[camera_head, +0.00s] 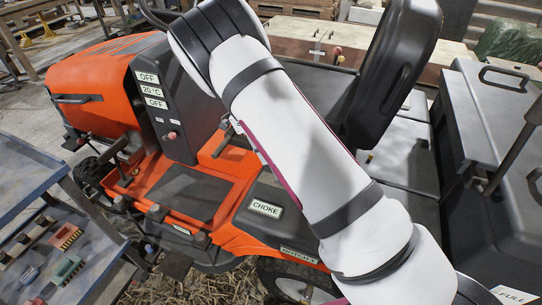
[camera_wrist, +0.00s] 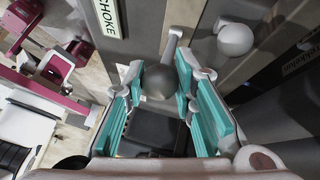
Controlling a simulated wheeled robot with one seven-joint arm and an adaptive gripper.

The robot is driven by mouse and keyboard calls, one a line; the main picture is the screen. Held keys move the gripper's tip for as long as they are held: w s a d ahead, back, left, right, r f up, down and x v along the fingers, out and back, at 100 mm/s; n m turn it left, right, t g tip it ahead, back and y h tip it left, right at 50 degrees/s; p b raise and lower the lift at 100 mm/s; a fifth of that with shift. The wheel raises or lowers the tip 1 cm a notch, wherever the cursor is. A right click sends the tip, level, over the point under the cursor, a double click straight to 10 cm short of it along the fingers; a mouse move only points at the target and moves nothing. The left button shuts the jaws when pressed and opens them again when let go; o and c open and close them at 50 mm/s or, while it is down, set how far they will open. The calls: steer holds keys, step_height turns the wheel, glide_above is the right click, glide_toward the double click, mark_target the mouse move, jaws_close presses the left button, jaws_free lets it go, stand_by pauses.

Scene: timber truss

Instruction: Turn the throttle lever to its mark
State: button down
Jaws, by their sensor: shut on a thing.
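In the wrist view, my gripper (camera_wrist: 160,88) has its teal-padded fingers on either side of a dark grey ball knob (camera_wrist: 158,80). It is shut on this knob, whose light stem runs up the picture towards a panel. A second lever with a paler ball knob (camera_wrist: 235,39) stands to the right, apart from the fingers. I cannot read a label that tells which lever is the throttle, and I see no mark. In the head view, my arm hides the gripper and the levers.
The orange tractor (camera_head: 100,82) carries a CHOKE plate (camera_head: 265,208), which also shows in the wrist view (camera_wrist: 107,17). A black seat (camera_head: 393,75) rises behind my arm. A blue-grey bench (camera_head: 20,152) with small parts stands at the left. A dark grey box (camera_head: 510,105) is at the right.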

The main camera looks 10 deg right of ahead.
steer(key=shift+w+a+f+b, duration=0.35)
steer(key=shift+w+a+b, duration=0.05)
steer(key=shift+a+b, duration=0.15)
steer(key=c, duration=1.3)
jaws_free()
steer(key=shift+r, duration=0.1)
steer(key=v, duration=1.1)
steer(key=shift+w+a+r, duration=0.2)
steer(key=shift+r, duration=0.1)
